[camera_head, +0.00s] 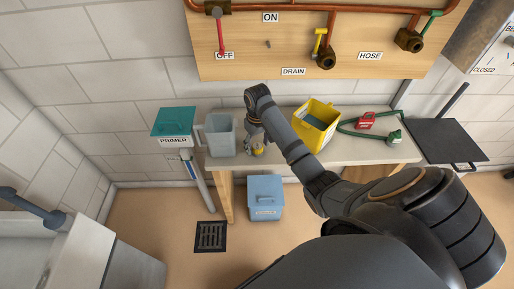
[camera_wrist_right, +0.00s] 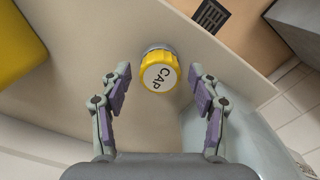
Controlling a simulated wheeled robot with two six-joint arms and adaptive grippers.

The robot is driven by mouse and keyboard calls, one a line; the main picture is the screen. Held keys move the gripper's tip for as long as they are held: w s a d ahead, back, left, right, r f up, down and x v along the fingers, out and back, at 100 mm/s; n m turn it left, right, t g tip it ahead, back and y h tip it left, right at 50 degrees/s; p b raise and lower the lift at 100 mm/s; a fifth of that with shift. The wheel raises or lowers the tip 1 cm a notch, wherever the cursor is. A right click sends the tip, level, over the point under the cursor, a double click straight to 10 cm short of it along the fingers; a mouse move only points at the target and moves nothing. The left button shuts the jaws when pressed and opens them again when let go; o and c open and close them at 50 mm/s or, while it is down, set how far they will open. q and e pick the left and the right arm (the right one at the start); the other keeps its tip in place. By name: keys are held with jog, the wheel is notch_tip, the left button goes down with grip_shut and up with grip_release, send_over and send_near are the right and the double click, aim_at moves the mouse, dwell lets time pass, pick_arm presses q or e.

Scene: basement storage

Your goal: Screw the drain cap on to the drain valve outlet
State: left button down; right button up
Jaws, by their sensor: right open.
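The drain cap (camera_wrist_right: 158,75) is a round yellow cap with a white top marked CAP and a grey ring beneath. It rests on the workbench (camera_wrist_right: 85,62) near the front edge. In the head view the cap (camera_head: 258,150) is partly hidden by my right gripper (camera_head: 253,143). In the right wrist view my gripper (camera_wrist_right: 160,82) is open, with one finger on each side of the cap and gaps between them and it. The drain valve outlet (camera_head: 326,61) is a brass fitting on the wooden board above the DRAIN label. My left gripper is out of view.
A clear grey jug (camera_head: 220,134) stands just left of my right gripper. A yellow bin (camera_head: 316,122) and a green hose (camera_head: 362,134) with a red item (camera_head: 366,120) lie to the right. A blue box (camera_head: 265,198) stands on the floor below the bench.

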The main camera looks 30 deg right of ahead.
aim_at(257, 146)
jog(key=c, duration=1.3)
jog(key=shift+r+p, duration=0.6)
jog(key=shift+p, duration=0.6)
jog(key=shift+r+p, duration=1.15)
jog(key=shift+p, duration=0.45)
jog(key=shift+f, duration=0.1)
